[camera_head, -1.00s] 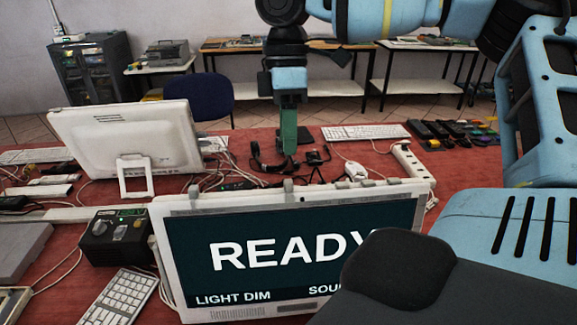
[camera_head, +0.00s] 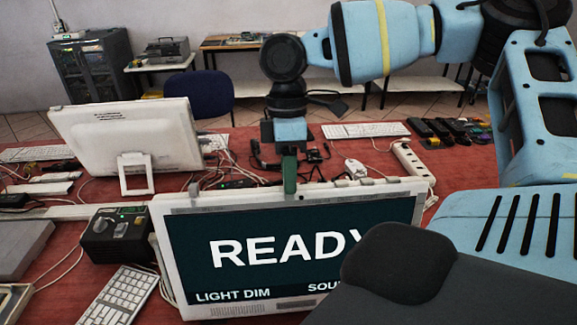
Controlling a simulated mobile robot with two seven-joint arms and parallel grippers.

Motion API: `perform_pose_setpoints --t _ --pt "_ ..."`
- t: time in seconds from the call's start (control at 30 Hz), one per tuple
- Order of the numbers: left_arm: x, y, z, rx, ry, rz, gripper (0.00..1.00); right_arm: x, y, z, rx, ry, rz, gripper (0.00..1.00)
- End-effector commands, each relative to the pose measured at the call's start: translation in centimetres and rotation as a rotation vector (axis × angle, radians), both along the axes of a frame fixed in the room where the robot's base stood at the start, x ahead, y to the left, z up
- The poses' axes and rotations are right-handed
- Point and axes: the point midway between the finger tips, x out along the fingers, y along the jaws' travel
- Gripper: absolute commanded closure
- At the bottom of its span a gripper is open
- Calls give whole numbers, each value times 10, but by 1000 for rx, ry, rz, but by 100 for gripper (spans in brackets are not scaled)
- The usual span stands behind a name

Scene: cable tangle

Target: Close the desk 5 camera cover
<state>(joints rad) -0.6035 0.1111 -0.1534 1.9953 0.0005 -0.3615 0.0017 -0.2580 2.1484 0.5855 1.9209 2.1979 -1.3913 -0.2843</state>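A white monitor (camera_head: 428,195) stands in front of me; its dark screen reads READY, LIGHT DIM and a partly hidden word. I cannot read a desk number on it. Small tabs sit along its top edge, one of them a grey tab (camera_head: 193,190) at the left. A small dark camera dot (camera_head: 302,197) shows in the top bezel. My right gripper (camera_head: 290,190) points down, its green fingers at the monitor's top edge just left of that dot. The fingers overlap in this view, so their opening is unclear. They hide the tab there; contact cannot be told. My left gripper is not in view.
A second white monitor (camera_head: 120,135) stands at the left. A black control box (camera_head: 115,232) and a keyboard (camera_head: 118,300) lie at the front left. Loose cables, a white mouse (camera_head: 355,168) and a power strip (camera_head: 408,160) lie behind the monitor. My arm fills the right side.

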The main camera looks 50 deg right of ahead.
Motion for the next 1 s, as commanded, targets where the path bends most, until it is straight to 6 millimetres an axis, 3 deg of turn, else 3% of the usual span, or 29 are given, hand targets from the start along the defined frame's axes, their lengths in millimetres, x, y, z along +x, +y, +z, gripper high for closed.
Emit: perform_pose_setpoints --t 0.03,0.27,1.0 --pt "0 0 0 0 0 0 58 0 0 0 0 0 0 71" --pt "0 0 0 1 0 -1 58 0 0 0 0 0 0 100" --pt "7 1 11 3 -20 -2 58 -17 -20 1 -2 2 3 100"
